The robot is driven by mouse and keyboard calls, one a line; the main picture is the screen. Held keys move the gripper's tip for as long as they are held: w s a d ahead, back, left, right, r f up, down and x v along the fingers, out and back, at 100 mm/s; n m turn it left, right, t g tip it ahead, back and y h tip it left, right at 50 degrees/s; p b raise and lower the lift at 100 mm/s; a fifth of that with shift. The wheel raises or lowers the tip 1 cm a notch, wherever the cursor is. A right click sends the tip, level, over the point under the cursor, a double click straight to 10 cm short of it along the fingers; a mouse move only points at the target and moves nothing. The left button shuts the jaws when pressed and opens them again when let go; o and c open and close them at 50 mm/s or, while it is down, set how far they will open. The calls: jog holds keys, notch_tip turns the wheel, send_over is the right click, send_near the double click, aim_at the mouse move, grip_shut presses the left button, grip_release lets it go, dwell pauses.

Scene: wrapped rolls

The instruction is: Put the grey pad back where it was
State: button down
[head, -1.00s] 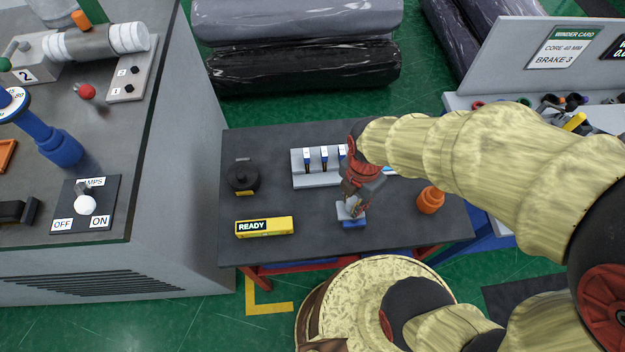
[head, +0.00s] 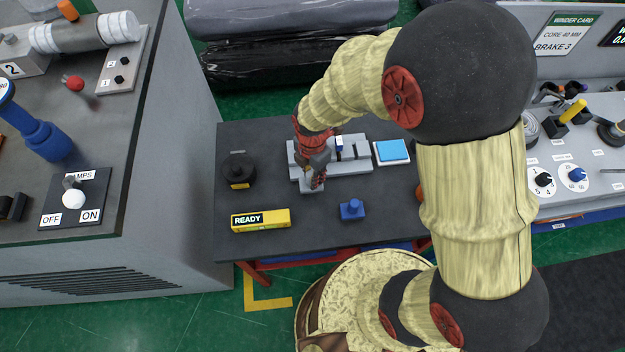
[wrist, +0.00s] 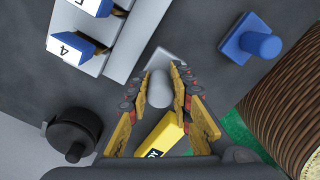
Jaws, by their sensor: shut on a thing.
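My gripper (head: 314,185) is shut on the grey pad (head: 310,188), just in front of the left part of the grey rack (head: 358,167). In the wrist view the pad's grey upright knob (wrist: 160,92) is between the fingers (wrist: 162,98), and its flat grey block (wrist: 167,62) shows beyond. I cannot tell if the pad touches the table. A blue block with a round knob (head: 351,210) stands on the dark table to the right and nearer; it also shows in the wrist view (wrist: 252,40).
The yellow READY box (head: 260,220) lies at the table's front left. A black round holder (head: 238,170) stands behind it. A white tray with a blue top (head: 392,151) is right of the rack. The dark table (head: 305,236) is clear along the front middle.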

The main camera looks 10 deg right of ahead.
jog(key=shift+f, duration=1.5)
jog(key=shift+b, duration=0.3)
jog(key=shift+f, duration=0.2)
jog(key=c, duration=1.6)
grip_release()
jog(key=shift+r, duration=0.15)
